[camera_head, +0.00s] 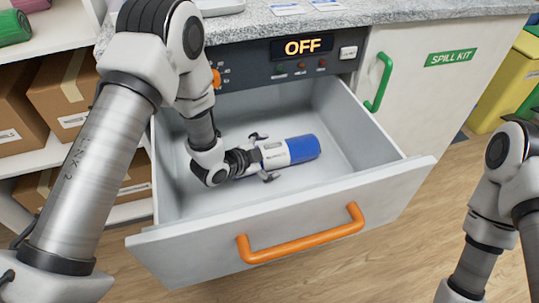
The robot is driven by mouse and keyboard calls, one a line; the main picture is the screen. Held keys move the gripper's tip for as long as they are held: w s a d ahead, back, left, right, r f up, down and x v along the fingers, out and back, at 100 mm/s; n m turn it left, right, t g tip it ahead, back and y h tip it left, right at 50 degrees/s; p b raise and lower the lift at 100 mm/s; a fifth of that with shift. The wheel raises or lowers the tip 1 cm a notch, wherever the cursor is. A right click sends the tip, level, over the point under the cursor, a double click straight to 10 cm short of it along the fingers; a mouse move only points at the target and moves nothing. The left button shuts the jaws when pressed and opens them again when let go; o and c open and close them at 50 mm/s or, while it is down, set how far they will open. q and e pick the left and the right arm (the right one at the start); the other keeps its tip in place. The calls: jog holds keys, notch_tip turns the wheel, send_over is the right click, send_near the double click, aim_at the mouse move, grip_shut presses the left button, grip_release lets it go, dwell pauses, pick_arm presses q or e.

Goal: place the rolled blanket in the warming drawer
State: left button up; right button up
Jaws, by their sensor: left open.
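The rolled blanket (303,149), a blue roll with a white wrap or label at its left part, lies on its side on the floor of the drawer. The warming drawer (185,240) is pulled open, with an orange handle on its front. My left gripper (263,157) is inside the drawer at the left end of the roll. Its dark fingers are spread apart, one on each side of the white part. Whether they touch it I cannot tell. My right arm shows at the right edge, but its gripper is out of view.
The panel above the drawer shows OFF (298,47) and has an orange knob and a white switch. A cabinet marked SPILL KIT (450,58) stands to the right. Shelves with cardboard boxes (65,95) are at the left. The drawer's right side is free.

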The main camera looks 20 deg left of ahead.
pick_arm(q)
jog(key=shift+a+r, duration=0.1)
jog(key=shift+r, duration=0.15)
jog(key=p+v, duration=0.2)
jog(key=v, duration=0.4)
jog(key=shift+s+a+r, duration=0.1)
jog(key=shift+s, duration=0.1)
jog(key=shift+s+a+r, duration=0.1)
jog(key=shift+s+r, duration=0.05)
jog(key=shift+s, duration=0.2)
dwell(0.4)
